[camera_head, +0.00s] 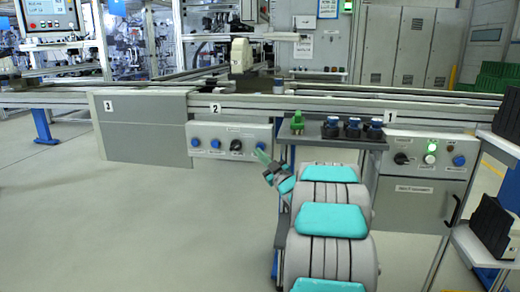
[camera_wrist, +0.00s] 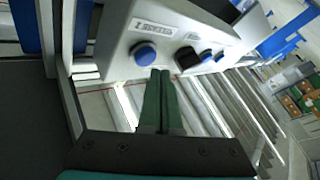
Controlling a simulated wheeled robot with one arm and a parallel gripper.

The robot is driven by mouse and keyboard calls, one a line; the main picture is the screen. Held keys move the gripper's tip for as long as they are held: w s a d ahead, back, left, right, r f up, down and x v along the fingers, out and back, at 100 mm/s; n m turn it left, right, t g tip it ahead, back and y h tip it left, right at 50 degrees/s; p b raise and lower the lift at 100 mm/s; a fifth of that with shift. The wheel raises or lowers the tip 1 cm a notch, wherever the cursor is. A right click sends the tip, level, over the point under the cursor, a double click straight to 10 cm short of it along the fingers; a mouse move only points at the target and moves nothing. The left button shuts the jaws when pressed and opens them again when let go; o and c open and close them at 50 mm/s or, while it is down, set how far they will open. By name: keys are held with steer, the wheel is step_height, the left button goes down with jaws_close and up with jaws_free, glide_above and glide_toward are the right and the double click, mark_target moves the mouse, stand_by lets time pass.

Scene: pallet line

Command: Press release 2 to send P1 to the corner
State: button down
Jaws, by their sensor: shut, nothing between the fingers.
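The station 2 control panel (camera_head: 220,137) is a light box under the conveyor, with blue buttons and a black knob (camera_head: 236,145). Its rightmost blue button (camera_head: 259,147) is close to my gripper (camera_head: 262,156). I cannot make out P1 on the conveyor (camera_head: 330,104).
Right of my arm is the station 1 panel (camera_head: 428,150) with a lit green button. A small shelf (camera_head: 330,141) holds a green part (camera_head: 297,122) and several blue-topped dark parts. A grey cover (camera_head: 142,127) marked 3 is at left. The floor at left is clear.

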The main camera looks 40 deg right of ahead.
steer(key=shift+w+d, duration=0.1)
steer(key=shift+d, duration=0.05)
steer(key=shift+w+d, duration=0.2)
steer(key=shift+w+d, duration=0.25)
steer(key=shift+d, duration=0.1)
stand_by(1.0)
stand_by(0.5)
steer(key=shift+s+a+b, duration=0.4)
steer(key=shift+s+a, duration=0.15)
steer(key=shift+a, duration=0.1)
steer(key=shift+a, duration=0.1)
